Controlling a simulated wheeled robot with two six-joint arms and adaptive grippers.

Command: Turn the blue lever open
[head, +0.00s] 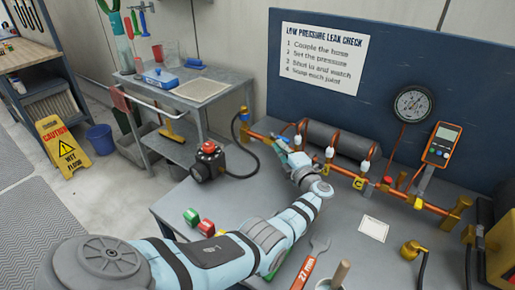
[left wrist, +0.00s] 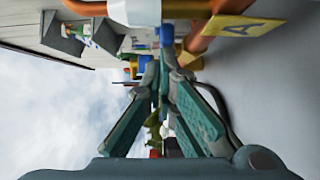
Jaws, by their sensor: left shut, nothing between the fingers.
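My left gripper (head: 287,145) reaches over the bench to the copper pipe run, at its left part. In the left wrist view its green-grey fingers (left wrist: 158,65) come together at the tips, with nothing seen between them. A small blue piece (left wrist: 167,36), which looks like the blue lever, shows just beyond the fingertips, close to the copper pipe (left wrist: 200,40). I cannot tell whether the fingers touch it. In the head view the gripper and wrist cover much of that spot, so the lever's angle is unclear. My right gripper is not in view.
White-capped valves (head: 329,152) stand along the pipe, with a grey cylinder (head: 335,138) behind. A gauge (head: 413,103) and an orange meter (head: 442,145) are at right.

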